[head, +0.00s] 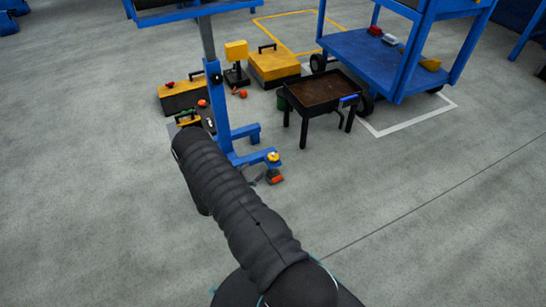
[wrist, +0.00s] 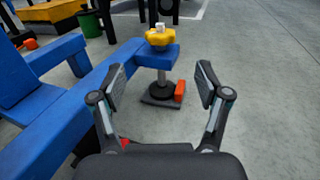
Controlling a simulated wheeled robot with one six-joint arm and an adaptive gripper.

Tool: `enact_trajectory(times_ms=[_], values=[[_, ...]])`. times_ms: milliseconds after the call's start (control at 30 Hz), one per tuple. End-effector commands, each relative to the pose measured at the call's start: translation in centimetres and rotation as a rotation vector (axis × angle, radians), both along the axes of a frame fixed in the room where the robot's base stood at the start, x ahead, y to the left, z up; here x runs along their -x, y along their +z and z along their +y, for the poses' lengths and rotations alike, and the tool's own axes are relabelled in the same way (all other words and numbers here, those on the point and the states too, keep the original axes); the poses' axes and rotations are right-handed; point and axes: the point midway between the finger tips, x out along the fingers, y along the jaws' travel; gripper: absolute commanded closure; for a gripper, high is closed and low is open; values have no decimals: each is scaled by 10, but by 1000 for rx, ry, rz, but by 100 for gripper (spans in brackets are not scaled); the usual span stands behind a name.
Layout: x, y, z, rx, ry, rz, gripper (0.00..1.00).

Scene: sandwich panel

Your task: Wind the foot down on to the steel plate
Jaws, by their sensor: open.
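A yellow knob (wrist: 160,36) with a pale top sits on the end of a blue beam (wrist: 160,55). Below the beam a grey screw stem leads down to a round black foot (wrist: 160,90). The foot is just over a dark steel plate (wrist: 158,102) on the floor; I cannot tell whether they touch. My gripper (wrist: 161,82) is open and empty, its fingers apart on either side of the foot in the picture, nearer the camera. In the head view the yellow knob (head: 272,157) shows beyond my arm, which hides most of my gripper.
An orange block (wrist: 180,91) is beside the foot at the plate. The blue stand (head: 214,105) rises behind. A black tray table (head: 318,90) and a blue cart (head: 370,60) stand behind to the right. Yellow boxes (head: 275,66) are at the back. Floor to the right is clear.

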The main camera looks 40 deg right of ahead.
Motion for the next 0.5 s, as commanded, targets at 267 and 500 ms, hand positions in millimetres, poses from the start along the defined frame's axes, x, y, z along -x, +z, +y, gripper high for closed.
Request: enact_trajectory(times_ms=[267,500], values=[[-4,0,-52,-1,-5,-2,25],[-8,0,-94,0,-6,-2,25]])
